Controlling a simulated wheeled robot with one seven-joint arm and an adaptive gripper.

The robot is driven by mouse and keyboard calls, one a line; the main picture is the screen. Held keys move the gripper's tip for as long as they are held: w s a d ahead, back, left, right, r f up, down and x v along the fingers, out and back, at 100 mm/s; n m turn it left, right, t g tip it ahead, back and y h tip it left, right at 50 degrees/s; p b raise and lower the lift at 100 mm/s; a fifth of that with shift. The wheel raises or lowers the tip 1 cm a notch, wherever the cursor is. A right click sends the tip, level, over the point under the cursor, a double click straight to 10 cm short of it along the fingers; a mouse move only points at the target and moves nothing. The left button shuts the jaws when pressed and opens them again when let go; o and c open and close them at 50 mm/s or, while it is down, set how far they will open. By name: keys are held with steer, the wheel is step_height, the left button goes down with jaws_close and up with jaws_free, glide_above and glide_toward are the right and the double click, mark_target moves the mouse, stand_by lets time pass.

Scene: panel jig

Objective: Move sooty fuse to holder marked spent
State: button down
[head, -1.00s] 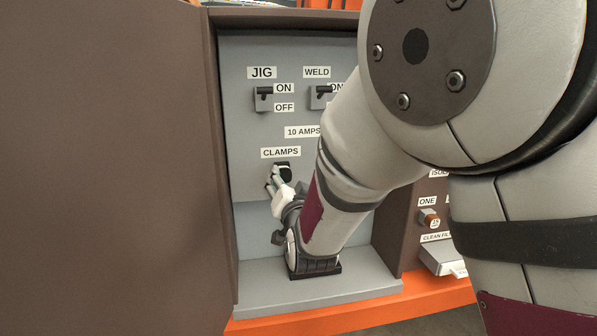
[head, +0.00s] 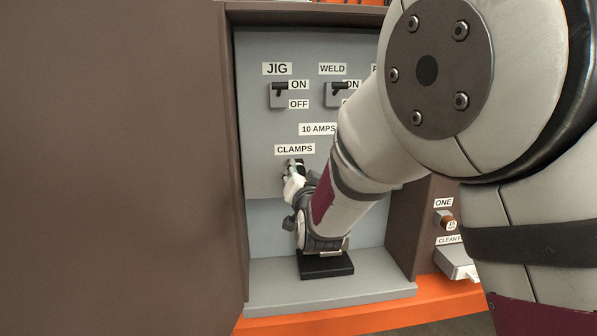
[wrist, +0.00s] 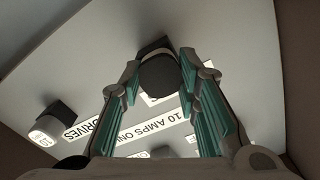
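A dark, sooty-looking fuse cap (wrist: 159,74) sits in a black holder in the upper middle of the wrist view. My gripper (wrist: 160,66) has its teal-padded fingers apart, one on each side of the cap; I cannot make out firm contact. In the head view my gripper (head: 294,172) is at the holder below the CLAMPS label (head: 294,149), and its fingers hide most of the fuse. No label reading spent is legible in either view.
A white-faced fuse (wrist: 46,132) stands in another holder beside the DRIVES label. JIG (head: 279,95) and WELD (head: 337,95) switches sit above. A black block (head: 326,266) rests on the cabinet shelf. A brown fuse (head: 447,221) is right of the cabinet, and the brown door (head: 110,170) stands left.

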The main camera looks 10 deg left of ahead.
steer(key=shift+b+v, duration=0.45)
steer(key=shift+v, duration=0.35)
stand_by(0.5)
steer(key=shift+b+v, duration=0.65)
steer(key=shift+v, duration=0.75)
